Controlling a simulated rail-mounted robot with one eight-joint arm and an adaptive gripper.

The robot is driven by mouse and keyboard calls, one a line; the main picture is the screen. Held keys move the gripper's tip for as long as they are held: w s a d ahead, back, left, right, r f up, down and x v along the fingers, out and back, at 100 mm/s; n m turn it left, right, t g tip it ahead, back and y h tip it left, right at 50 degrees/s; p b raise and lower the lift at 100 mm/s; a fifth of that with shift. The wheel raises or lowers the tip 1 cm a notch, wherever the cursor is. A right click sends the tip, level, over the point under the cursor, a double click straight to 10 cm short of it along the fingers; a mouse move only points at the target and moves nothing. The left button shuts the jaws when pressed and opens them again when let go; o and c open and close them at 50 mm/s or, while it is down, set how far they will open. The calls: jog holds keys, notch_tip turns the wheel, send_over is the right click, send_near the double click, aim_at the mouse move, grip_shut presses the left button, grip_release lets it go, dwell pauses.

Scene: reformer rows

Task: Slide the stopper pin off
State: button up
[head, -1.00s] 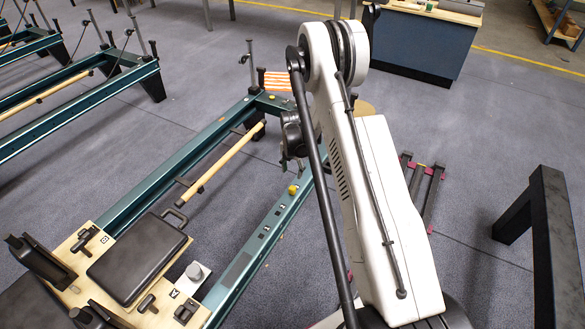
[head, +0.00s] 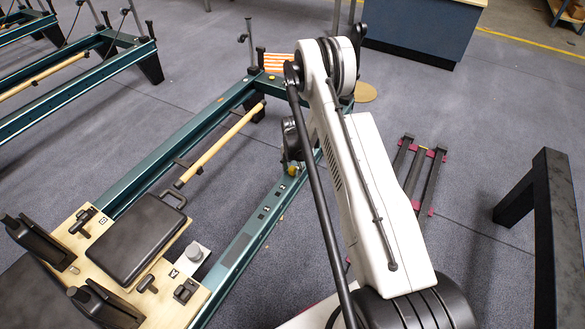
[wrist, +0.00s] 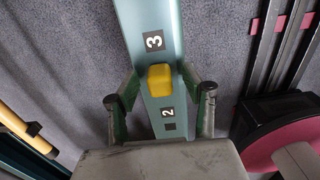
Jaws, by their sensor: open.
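The stopper pin, a yellow knob (wrist: 160,77), sits on the teal rail (wrist: 150,25) between the white numbers 3 and 2. In the wrist view my gripper (wrist: 159,86) is open, with one green-edged finger on each side of the pin and gaps between. The fingers are not shut on it. In the head view the yellow pin (head: 292,169) shows small on the near rail, right by my dark gripper. My arm and gripper partly hide that spot, and the fingers are hard to make out there.
A wooden carriage (head: 75,245) with a black pad (head: 135,237) lies at the lower left. A wooden bar (head: 220,145) lies between the rails. A dark frame with magenta fittings (head: 420,165) lies right of my arm, and a black frame (head: 553,220) stands far right.

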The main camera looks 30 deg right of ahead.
aim_at(293, 167)
grip_shut()
jog(key=shift+r+p, duration=0.7)
jog(key=shift+r, duration=2.1)
jog(key=shift+d, duration=0.1)
